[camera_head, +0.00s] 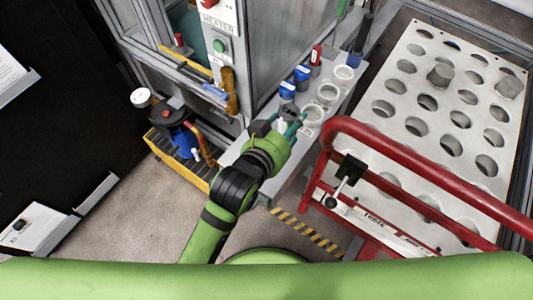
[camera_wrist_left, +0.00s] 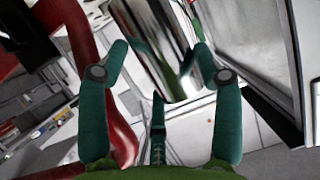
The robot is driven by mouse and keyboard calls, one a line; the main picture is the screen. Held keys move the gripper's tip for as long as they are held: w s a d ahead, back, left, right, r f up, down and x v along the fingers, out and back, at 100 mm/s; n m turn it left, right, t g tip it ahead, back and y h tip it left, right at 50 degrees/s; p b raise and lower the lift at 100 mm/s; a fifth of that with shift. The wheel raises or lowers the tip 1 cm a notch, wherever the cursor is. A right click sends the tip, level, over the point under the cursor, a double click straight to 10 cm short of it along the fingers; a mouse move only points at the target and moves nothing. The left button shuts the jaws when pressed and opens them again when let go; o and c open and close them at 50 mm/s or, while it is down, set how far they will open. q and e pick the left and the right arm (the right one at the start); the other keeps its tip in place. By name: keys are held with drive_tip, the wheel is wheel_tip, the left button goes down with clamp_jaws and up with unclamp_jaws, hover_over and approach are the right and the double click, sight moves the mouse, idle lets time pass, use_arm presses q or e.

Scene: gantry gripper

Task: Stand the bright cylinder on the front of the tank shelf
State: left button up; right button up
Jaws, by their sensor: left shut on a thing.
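The bright cylinder (camera_wrist_left: 160,40), shiny like polished metal, is between the green fingers of my left gripper (camera_wrist_left: 159,54) in the left wrist view. The gripper is shut on it. In the head view my left gripper (camera_head: 284,127) is over the near end of the grey shelf (camera_head: 233,154) beside the tank cabinet. The cylinder is mostly hidden there by the gripper. Whether its base touches the shelf cannot be told. My right gripper is not in view.
Blue-capped bottles (camera_head: 287,90), a red-capped bottle (camera_head: 315,56) and white-rimmed cups (camera_head: 327,93) stand along the shelf. A red rail (camera_head: 420,152) and a perforated plate (camera_head: 400,83) are at right. A blue pump (camera_head: 180,137) stands at left.

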use_arm(q)
drive_tip(key=shift+d+r, duration=0.2)
drive_tip(key=shift+d, duration=0.3)
drive_tip(key=shift+w+a+f+b, duration=0.25)
drive_tip(key=shift+w+a+f, duration=0.85)
drive_tip(key=shift+w+f, duration=0.6)
drive_tip(key=shift+w+a+f+b, duration=0.25)
drive_tip(key=shift+w+a+f, duration=1)
drive_tip(key=shift+f, duration=0.6)
drive_tip(key=shift+w+a+f+b, duration=0.25)
drive_tip(key=shift+w+a+f, duration=0.75)
drive_tip(key=shift+w+f, duration=0.75)
drive_tip(key=shift+s+f, duration=0.1)
drive_tip(key=o, duration=1.7)
drive_tip(key=shift+f, duration=0.15)
drive_tip(key=p+v, duration=0.1)
drive_tip(key=v, duration=1.1)
drive_tip(key=shift+s, duration=0.1)
